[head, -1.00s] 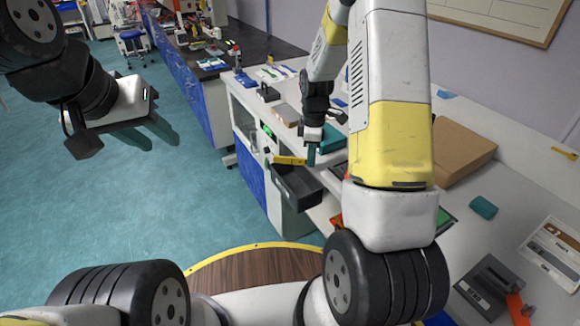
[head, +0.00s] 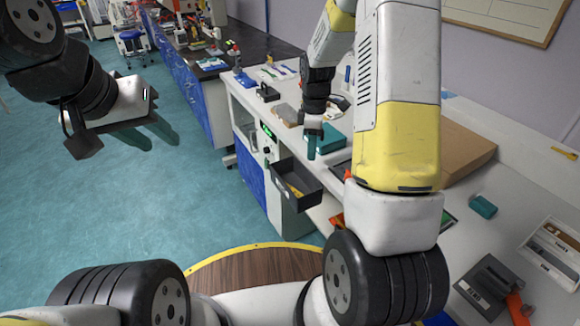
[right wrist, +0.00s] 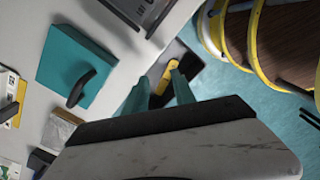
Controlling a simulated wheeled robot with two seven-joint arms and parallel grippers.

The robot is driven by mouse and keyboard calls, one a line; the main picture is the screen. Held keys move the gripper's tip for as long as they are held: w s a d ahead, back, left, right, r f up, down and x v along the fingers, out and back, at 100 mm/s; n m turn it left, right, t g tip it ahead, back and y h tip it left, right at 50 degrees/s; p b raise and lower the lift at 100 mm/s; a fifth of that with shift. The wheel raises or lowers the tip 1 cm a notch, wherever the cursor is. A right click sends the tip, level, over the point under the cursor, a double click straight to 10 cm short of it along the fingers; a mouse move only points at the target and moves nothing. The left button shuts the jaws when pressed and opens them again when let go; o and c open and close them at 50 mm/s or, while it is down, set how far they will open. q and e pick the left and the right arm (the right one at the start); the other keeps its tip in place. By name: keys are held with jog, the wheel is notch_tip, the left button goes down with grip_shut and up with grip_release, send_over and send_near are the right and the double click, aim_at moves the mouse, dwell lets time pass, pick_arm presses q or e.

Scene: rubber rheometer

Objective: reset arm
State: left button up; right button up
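My right gripper (head: 312,154) points down above the open dark drawer (head: 310,198) of the white bench unit. A yellow object (head: 294,191) lies inside the drawer, apart from the gripper. In the right wrist view the two teal fingers (right wrist: 160,80) are spread with nothing held, and the yellow object (right wrist: 166,76) shows beyond them in the drawer. My left gripper (head: 150,136) hangs at the left over the open floor, its teal fingers apart and empty.
On the bench are a teal box (head: 329,142), a cardboard box (head: 466,152), a small teal block (head: 482,206) and a black-and-grey device (head: 488,284). A dark-topped bench stands behind. The teal floor (head: 110,210) at left is clear.

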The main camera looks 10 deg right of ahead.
notch_tip(320, 180, up, 4)
jog(key=shift+f, duration=0.1)
dwell(0.4)
jog(key=s+a+r+m+t+y, duration=0.1)
jog(key=s+a+r+m+t, duration=0.15)
jog(key=s+r+m, duration=0.6)
jog(key=s+a+r+m+t, duration=0.1)
jog(key=s+r+m+t, duration=0.1)
jog(key=s+r, duration=0.3)
jog(key=s+a+r+m+t+y, duration=0.1)
jog(key=s+r+m, duration=0.2)
jog(key=s+r, duration=0.3)
jog(key=s, duration=0.4)
jog(key=shift+a+t, duration=0.35)
